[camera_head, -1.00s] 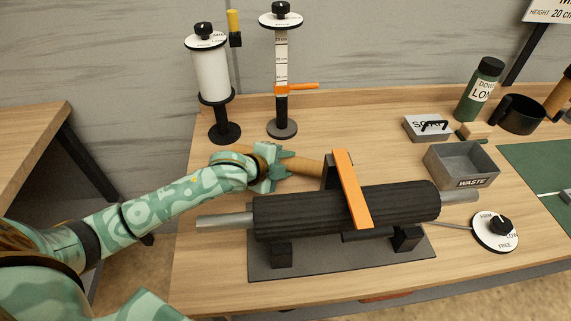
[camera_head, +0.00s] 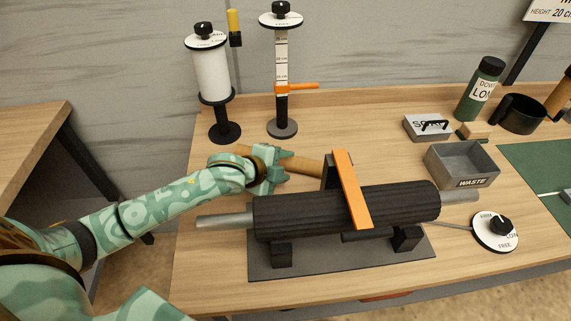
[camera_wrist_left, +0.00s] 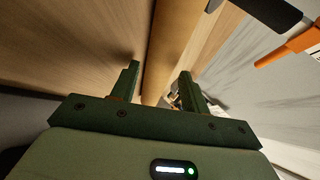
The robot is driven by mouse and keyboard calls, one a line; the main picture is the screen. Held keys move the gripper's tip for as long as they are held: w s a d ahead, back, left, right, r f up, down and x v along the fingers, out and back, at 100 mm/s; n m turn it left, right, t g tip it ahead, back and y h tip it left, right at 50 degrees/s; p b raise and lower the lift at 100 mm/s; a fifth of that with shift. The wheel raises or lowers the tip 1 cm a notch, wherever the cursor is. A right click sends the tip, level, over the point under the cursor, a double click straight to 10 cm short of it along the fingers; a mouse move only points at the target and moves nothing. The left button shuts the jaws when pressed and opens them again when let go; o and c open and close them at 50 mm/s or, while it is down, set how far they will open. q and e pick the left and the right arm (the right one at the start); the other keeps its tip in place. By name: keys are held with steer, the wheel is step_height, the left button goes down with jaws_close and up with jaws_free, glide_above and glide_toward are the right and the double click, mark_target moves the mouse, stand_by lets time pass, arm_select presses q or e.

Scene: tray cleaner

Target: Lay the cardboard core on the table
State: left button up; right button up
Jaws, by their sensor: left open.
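The cardboard core (camera_head: 303,166) is a plain brown tube lying on the table (camera_head: 200,270) behind the black roller. My left gripper (camera_head: 272,175) is at the tube's left part and hides some of it. In the left wrist view the core (camera_wrist_left: 172,45) runs away between the two green fingers of the left gripper (camera_wrist_left: 160,90). The fingers are spread, with a gap beside the tube. My right gripper is not in view.
A black ribbed roller (camera_head: 300,212) with an orange bar (camera_head: 350,185) stands in front of the core. A white roll on a stand (camera_head: 212,75) and a height gauge (camera_head: 281,75) stand behind. A grey waste bin (camera_head: 461,165) and a dial (camera_head: 495,231) are on the right.

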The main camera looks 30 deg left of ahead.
arm_select(q)
steer(key=p+v, duration=0.4)
steer(key=v, duration=0.7)
steer(key=shift+r, duration=0.4)
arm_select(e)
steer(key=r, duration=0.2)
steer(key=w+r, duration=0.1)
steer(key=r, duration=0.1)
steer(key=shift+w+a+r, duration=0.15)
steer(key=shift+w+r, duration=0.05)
